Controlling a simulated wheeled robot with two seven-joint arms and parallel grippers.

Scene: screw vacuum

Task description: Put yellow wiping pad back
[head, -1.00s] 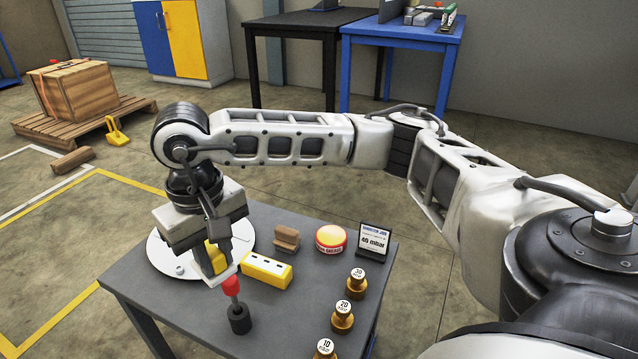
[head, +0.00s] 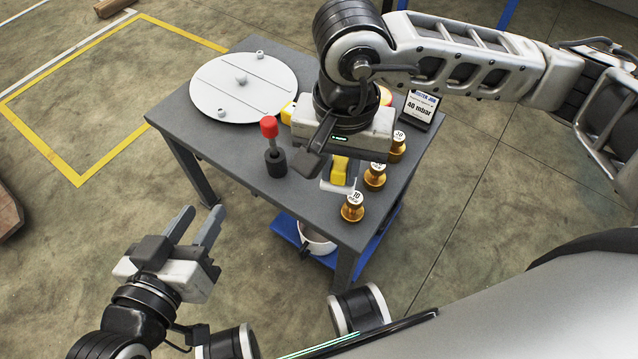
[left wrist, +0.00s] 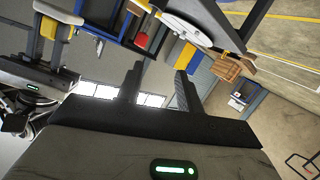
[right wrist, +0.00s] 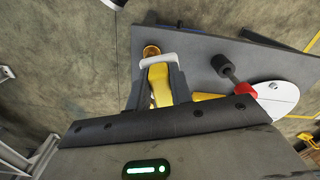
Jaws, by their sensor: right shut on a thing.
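The yellow wiping pad (head: 340,168) has a yellow grip and a pale flat base. My right gripper (head: 338,178) is shut on its grip and holds it over the front right part of the grey table, beside the brass weights. In the right wrist view the yellow grip (right wrist: 160,84) shows between the fingers. Whether its base touches the table is unclear. My left gripper (head: 196,222) is open and empty, low in front of the table. A yellow block (head: 288,113) on the table is mostly hidden behind my right gripper.
Brass weights (head: 352,207) line the table's right side. A round white plate (head: 244,86) lies at the back left, and a sign (head: 420,108) stands at the back right. The table's (head: 225,150) front left is clear.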

